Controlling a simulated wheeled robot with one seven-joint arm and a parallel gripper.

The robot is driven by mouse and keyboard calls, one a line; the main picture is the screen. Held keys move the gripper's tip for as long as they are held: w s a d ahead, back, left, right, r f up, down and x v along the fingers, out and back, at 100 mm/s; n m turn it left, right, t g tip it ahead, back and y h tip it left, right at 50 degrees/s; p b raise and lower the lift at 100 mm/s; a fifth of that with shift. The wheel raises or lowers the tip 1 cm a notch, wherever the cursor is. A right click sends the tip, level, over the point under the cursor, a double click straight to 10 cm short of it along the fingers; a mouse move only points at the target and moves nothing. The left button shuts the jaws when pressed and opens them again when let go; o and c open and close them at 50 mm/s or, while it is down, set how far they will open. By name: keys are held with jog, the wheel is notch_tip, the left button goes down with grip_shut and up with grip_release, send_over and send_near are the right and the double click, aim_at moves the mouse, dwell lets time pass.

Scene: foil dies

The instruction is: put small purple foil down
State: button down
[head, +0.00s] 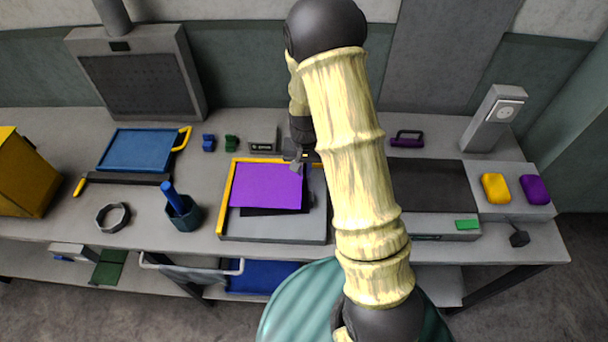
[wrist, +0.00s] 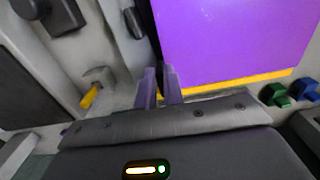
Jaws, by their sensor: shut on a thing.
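The purple foil (head: 266,187) is a flat sheet over the grey board with yellow edge strips (head: 278,230). A dark patch shows along its lower edge, and I cannot tell whether the foil touches the board. My gripper (head: 295,163) is shut on the foil near its far right corner. In the wrist view the foil (wrist: 235,40) fills the upper right, and my gripper's fingertips (wrist: 159,78) are close together at its edge. The exact grip line is hard to make out.
A blue tray (head: 137,150) lies at the left, with a dark teal cup (head: 185,219) and a dark ring (head: 113,218) nearer the front. A grey-black device (head: 431,188) stands at the right, with yellow (head: 495,188) and purple (head: 536,190) blocks beyond it. A small grey box (head: 263,138) stands behind the board.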

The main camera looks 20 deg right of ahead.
jog(key=shift+a+f+p, duration=0.1)
jog(key=shift+f+p, duration=0.2)
jog(key=shift+f, duration=1.45)
jog(key=c, duration=1.5)
grip_release()
jog(key=shift+f, duration=0.15)
notch_tip(320, 180, up, 12)
jog(key=shift+r+b, duration=0.2)
jog(key=shift+b, duration=1)
